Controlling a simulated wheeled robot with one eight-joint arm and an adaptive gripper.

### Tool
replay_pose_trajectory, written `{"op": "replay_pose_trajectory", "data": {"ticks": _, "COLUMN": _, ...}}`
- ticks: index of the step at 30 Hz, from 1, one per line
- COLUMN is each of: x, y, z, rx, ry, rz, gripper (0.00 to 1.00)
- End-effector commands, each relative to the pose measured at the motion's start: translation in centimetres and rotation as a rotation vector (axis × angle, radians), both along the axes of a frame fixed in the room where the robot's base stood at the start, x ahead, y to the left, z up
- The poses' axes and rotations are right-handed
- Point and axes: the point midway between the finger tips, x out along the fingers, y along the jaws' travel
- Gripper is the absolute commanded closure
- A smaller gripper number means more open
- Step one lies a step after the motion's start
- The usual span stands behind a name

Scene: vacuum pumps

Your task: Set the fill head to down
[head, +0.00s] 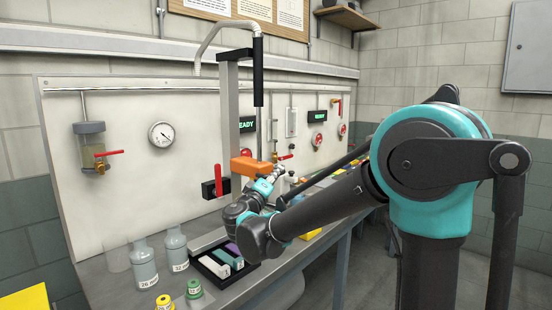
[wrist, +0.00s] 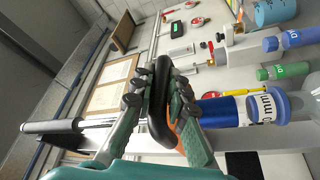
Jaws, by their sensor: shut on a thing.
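The fill head appears to be the orange block (head: 250,167) on the upright metal post (head: 229,110). In the head view it sits partway down the post, clear of the top. A black rounded grip (wrist: 158,110) sits against the orange part (wrist: 187,137) in the wrist view. My gripper (wrist: 160,95) has both fingers pressed on this black grip. In the head view my gripper (head: 279,172) is just right of the orange block, and the grip is mostly hidden. A blue cylinder (wrist: 225,110) with a white label lies in line below the orange part.
A black-sleeved hose end (head: 258,75) hangs beside the post top. A red lever (head: 218,180) on a black block stands left of the post. Bottles (head: 144,266) and a black tray (head: 208,268) occupy the bench front. A panel with gauges and valves (head: 104,155) stands behind.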

Motion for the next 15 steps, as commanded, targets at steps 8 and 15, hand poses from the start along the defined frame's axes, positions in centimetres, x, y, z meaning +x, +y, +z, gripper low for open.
{"op": "replay_pose_trajectory", "data": {"ticks": 8, "x": 0.0, "y": 0.0, "z": -1.9, "rx": 0.0, "ry": 0.001, "rz": 0.001, "gripper": 1.0}}
{"op": "replay_pose_trajectory", "data": {"ticks": 15, "x": -0.1, "y": 0.0, "z": -2.1, "rx": 0.004, "ry": 0.004, "rz": 0.002, "gripper": 1.0}}
